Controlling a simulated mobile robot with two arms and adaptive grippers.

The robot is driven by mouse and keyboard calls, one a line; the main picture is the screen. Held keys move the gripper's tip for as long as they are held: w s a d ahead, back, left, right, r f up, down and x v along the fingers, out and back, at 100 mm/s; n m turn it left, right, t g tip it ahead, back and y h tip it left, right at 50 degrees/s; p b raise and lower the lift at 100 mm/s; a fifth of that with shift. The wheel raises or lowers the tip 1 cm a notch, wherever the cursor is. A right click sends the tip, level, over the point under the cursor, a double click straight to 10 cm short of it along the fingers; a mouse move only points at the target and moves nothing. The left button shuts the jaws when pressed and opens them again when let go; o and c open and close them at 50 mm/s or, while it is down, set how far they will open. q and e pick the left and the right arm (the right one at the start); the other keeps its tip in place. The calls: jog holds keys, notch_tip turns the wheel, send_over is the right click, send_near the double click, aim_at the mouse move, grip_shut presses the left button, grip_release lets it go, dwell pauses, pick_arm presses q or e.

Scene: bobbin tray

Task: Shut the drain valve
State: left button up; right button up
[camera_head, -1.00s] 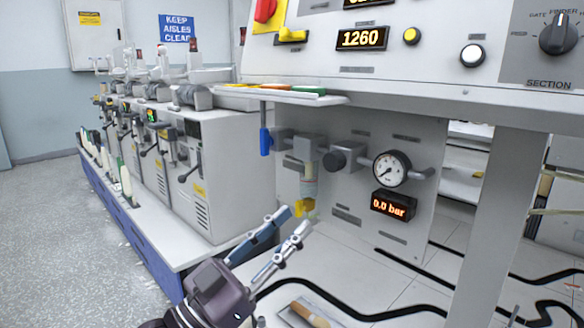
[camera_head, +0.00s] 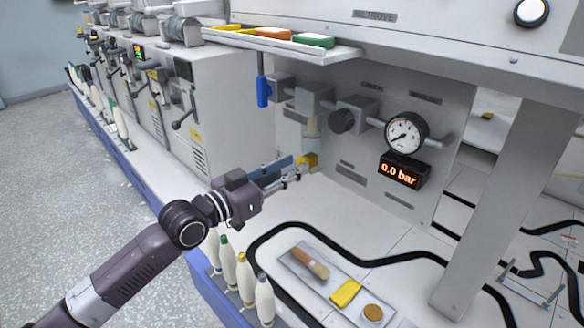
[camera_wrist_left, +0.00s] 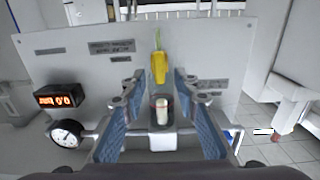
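The yellow drain valve (camera_head: 308,161) sits at the bottom of the clear filter bowl (camera_head: 311,128) on the grey panel. In the left wrist view the yellow drain valve (camera_wrist_left: 159,68) shows ahead between the fingers, with a greenish tip, and the bowl (camera_wrist_left: 161,110) shows behind it. My left gripper (camera_head: 289,170) is open close beside the drain valve; its blue-padded fingers stand apart on either side in the wrist view (camera_wrist_left: 157,80). I cannot tell whether a finger touches the valve. My right gripper is not in view.
A blue lever (camera_head: 263,91), a black knob (camera_head: 342,121), a gauge (camera_head: 407,132) and a display reading 0.0 bar (camera_head: 403,171) are on the same panel. A shelf (camera_head: 340,55) overhangs above.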

pick_arm(q)
jog(key=shift+w+d, duration=0.2)
jog(key=shift+d, duration=0.05)
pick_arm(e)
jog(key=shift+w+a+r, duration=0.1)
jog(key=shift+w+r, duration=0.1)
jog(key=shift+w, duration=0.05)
pick_arm(q)
grip_shut()
